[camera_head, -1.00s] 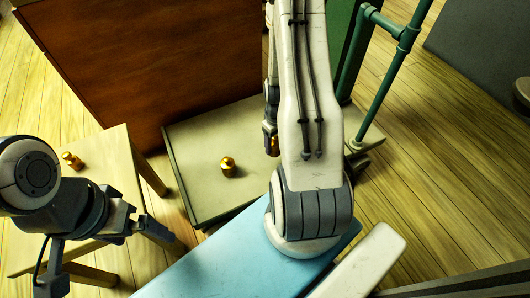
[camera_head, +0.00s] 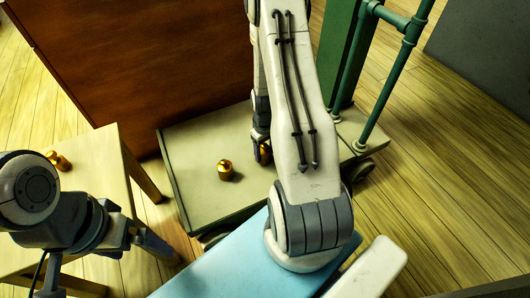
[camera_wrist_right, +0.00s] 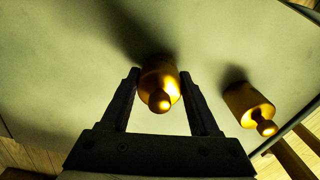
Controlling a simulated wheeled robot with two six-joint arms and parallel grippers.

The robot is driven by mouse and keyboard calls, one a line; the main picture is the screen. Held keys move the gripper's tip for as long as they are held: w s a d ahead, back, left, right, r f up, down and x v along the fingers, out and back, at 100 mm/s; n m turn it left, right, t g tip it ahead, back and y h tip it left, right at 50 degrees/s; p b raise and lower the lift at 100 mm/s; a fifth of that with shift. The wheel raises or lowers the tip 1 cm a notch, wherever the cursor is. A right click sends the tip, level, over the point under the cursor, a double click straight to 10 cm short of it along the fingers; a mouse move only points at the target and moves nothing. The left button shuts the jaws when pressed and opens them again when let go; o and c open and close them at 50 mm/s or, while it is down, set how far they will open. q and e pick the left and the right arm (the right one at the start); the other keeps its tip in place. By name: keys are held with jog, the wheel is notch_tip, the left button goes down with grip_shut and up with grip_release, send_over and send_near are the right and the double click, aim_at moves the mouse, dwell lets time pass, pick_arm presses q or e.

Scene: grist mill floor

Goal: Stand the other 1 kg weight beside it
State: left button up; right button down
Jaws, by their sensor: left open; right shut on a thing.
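One brass weight (camera_head: 226,171) stands upright on the pale platform (camera_head: 205,130) in the head view. It also shows at the right in the right wrist view (camera_wrist_right: 248,104). My right gripper (camera_head: 262,152) is shut on another brass weight (camera_wrist_right: 159,84), with its knob toward the wrist camera. The two weights are apart, with a gap between them. I cannot tell whether the held weight touches the platform. My left gripper (camera_head: 105,262) is open and empty, low at the left by the wooden stool.
The wooden stool (camera_head: 112,165) at the left carries small brass pieces (camera_head: 59,161), partly hidden by my left arm. A tall brown panel (camera_head: 150,60) rises behind the platform. Green pipe rails (camera_head: 385,90) stand at its right. Bare platform lies around the standing weight.

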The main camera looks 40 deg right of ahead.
jog(key=shift+f, duration=0.1)
jog(key=shift+c, duration=0.6)
grip_release()
notch_tip(320, 180, up, 12)
jog(key=p, duration=0.8)
